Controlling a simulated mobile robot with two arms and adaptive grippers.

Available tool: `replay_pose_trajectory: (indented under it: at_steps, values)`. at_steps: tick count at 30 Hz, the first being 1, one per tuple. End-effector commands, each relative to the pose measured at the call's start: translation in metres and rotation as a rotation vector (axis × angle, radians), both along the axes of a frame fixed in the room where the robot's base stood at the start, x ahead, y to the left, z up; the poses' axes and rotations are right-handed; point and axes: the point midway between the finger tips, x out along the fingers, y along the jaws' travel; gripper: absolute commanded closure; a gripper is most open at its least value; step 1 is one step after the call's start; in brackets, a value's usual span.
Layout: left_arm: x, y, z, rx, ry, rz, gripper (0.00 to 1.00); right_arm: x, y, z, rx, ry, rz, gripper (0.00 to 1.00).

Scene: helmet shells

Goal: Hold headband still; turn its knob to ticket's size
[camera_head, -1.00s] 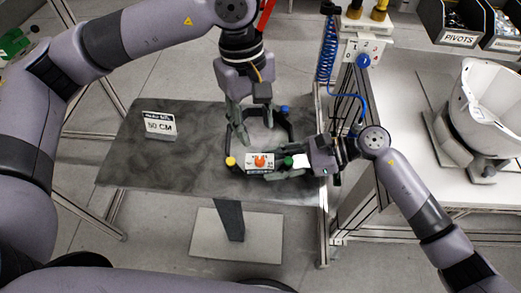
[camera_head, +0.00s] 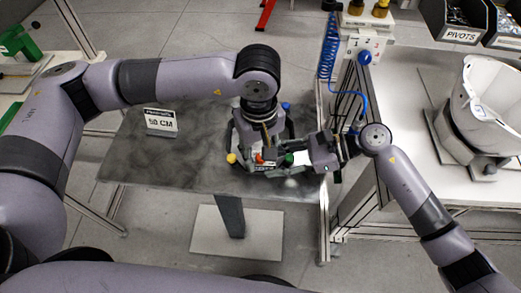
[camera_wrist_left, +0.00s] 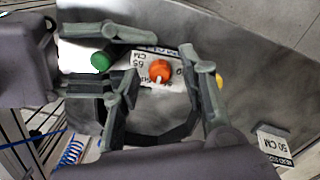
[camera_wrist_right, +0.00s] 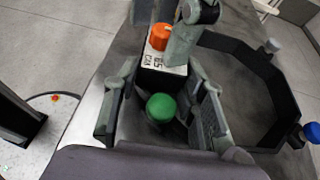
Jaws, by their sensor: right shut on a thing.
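The black headband (camera_wrist_left: 163,134) is a ring on the grey table. Its white scale plate (camera_wrist_left: 180,82) carries an orange knob (camera_wrist_left: 160,70) with a pale pointer mark; "65 CM" is readable beside it. The ticket (camera_head: 160,121) stands upright at the table's left and reads "50 CM". My left gripper (camera_wrist_left: 160,85) is open above the headband, fingers apart on either side of the orange knob. My right gripper (camera_wrist_right: 160,115) is shut on the headband's front part by the green peg (camera_wrist_right: 161,107). The left gripper hides much of the headband in the head view.
Yellow (camera_head: 231,158) and blue (camera_head: 286,106) pegs also stand at the headband. A post with a coiled blue hose (camera_head: 328,50) rises at the table's right edge. A white helmet shell (camera_head: 488,100) sits on the right bench. The table's left half is mostly clear.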

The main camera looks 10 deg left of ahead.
Motion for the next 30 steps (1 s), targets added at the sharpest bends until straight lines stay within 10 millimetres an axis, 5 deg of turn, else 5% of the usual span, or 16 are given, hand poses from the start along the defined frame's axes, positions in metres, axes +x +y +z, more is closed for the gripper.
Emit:
replay_pose_trajectory:
  at_steps: [7, 24, 30]
  values:
    - [0.0003, 0.0002, -0.001, 0.001, -0.001, 0.001, 0.61, -0.0001, -0.0005, -0.0013, -0.003, 0.0, 0.0, 0.92]
    - [0.0002, 0.0002, -0.0007, 0.001, 0.0, 0.0, 0.98, -0.0001, -0.0005, -0.0015, -0.003, 0.0, 0.0, 0.92]
    - [0.0002, 0.0002, -0.0006, 0.001, 0.0, 0.001, 1.0, -0.0001, -0.0007, -0.0016, -0.003, 0.0, 0.0, 0.92]
